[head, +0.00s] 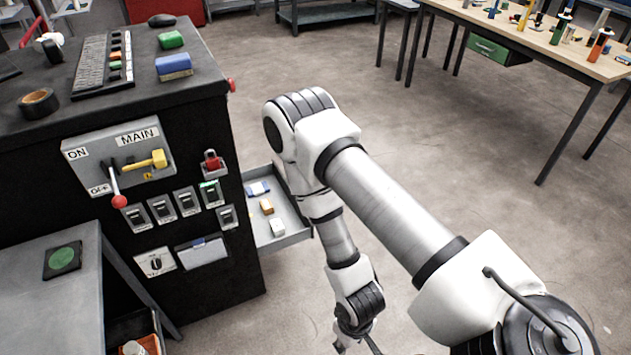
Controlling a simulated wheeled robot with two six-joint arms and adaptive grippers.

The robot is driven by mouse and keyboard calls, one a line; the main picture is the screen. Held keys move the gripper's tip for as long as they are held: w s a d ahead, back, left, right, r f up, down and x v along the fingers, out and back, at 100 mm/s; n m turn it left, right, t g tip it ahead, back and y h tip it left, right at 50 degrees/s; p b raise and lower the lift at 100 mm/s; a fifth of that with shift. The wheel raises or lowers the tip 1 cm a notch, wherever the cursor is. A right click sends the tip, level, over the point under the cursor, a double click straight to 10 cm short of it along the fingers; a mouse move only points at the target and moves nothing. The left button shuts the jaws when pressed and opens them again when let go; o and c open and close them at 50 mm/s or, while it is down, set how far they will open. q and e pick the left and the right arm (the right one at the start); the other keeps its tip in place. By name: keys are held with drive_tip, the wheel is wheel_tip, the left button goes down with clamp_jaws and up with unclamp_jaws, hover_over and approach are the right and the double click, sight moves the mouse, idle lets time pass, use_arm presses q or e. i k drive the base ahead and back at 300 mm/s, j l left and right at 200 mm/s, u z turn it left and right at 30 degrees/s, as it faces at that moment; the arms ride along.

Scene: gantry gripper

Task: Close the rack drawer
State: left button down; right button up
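A grey drawer (289,240) stands pulled out from the right side of the black cabinet (220,265). It holds a blue and white item (258,188), a small orange block (266,206) and a small white block (277,227). My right arm comes in from the lower right, bends at the top and hangs down just right of the drawer, hiding part of its outer end. My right gripper (356,345) is at the bottom edge, to the right of and below the drawer in the picture, mostly cut off. I cannot tell its opening. My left gripper is out of view.
The cabinet front carries a MAIN lever panel (120,155), several switches and a red-topped switch (212,162). A grey side table (40,300) stands at lower left. A wooden workbench (560,40) with a green drawer (488,48) is at far right. The floor between is clear.

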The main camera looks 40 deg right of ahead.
sight(298, 227)
drive_tip(key=l+u, duration=0.15)
drive_tip(key=l, duration=3.3)
drive_tip(key=i+j, duration=0.7)
drive_tip(key=j, duration=0.2)
drive_tip(key=j+u, duration=0.05)
